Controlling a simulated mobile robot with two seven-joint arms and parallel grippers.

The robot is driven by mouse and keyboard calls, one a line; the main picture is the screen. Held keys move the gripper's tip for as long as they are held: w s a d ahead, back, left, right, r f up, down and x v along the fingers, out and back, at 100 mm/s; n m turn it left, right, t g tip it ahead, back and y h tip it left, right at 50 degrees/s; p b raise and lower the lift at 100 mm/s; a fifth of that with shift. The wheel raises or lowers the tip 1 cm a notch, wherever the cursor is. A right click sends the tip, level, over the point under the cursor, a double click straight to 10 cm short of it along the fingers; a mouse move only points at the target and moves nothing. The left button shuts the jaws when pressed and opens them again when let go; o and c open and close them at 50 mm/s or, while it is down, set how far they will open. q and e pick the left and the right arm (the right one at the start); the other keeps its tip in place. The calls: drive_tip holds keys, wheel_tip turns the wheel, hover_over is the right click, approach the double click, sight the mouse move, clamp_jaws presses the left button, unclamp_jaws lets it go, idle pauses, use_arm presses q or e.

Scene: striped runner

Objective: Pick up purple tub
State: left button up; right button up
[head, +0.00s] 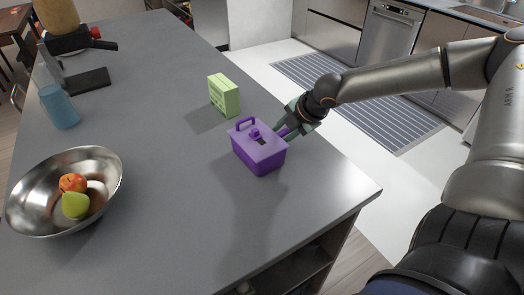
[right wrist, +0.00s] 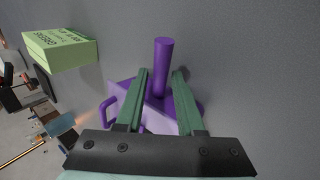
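The purple tub (head: 259,157) stands upright on the grey counter, near its right edge in the head view. It has a loop handle at its far left, a small knob on top and a purple bar towards my gripper. My right gripper (head: 289,128) is at the tub's right side. In the right wrist view, the purple tub (right wrist: 157,118) is partly hidden behind the open fingers of the gripper (right wrist: 161,76). The purple bar shows in the gap between the fingertips, with space on both sides. My left gripper is not in view.
A green box (head: 224,96) stands just behind the tub; it also shows in the right wrist view (right wrist: 62,50). A steel bowl (head: 30,210) with fruit and a blue cup (head: 60,107) are at the left. The counter (head: 180,190) between bowl and tub is clear.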

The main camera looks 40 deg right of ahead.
drive_tip(key=shift+x, duration=0.85)
drive_tip(key=shift+c, duration=0.2)
clamp_jaws()
idle(0.7)
